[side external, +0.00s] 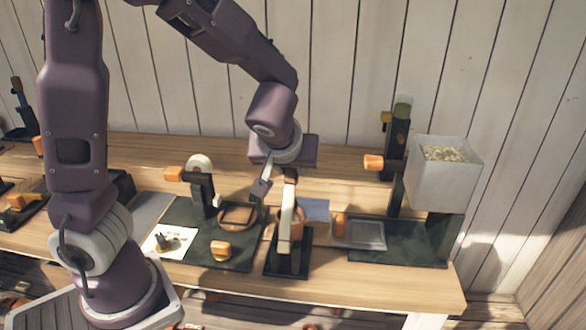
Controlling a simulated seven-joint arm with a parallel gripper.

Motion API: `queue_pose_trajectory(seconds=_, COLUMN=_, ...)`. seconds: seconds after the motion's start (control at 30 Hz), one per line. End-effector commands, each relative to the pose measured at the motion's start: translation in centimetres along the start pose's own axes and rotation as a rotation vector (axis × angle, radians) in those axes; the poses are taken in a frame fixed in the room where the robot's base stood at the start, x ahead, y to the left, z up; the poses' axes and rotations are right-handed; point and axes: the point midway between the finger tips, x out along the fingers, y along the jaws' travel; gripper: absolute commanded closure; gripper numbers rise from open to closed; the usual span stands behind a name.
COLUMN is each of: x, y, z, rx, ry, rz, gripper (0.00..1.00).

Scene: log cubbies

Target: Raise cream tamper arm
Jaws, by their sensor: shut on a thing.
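The cream tamper arm (286,218) is a pale bar standing steeply upright over a black base plate (273,264). An orange-brown round part shows behind it, partly hidden by the bar. My gripper (277,186) is above the base, pointing down, with its fingers at the upper end of the cream arm. It is shut on the cream arm there; the exact contact is small and partly hidden by the fingers.
To the left, a dark mat (238,262) holds a black stand with an orange handle (174,173), a brown ring (238,216) and an orange block (220,250). To the right are a grey tray (360,234) and a pale hopper (442,178) of grains. The front tabletop edge is clear.

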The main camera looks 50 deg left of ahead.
Motion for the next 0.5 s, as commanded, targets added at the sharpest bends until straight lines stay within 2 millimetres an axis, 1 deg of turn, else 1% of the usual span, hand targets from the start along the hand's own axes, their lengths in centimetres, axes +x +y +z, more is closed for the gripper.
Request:
queue_pose_trajectory(seconds=0.03, x=-0.8, y=0.2, z=0.5, rx=0.014, ry=0.042, rz=0.005, gripper=1.0)
queue_pose_trajectory(seconds=0.2, x=-3.1, y=0.1, z=1.8, rx=0.015, ry=0.203, rz=0.002, gripper=1.0)
queue_pose_trajectory(seconds=0.5, x=-6.1, y=0.1, z=4.4, rx=0.013, ry=0.45, rz=0.0, gripper=1.0)
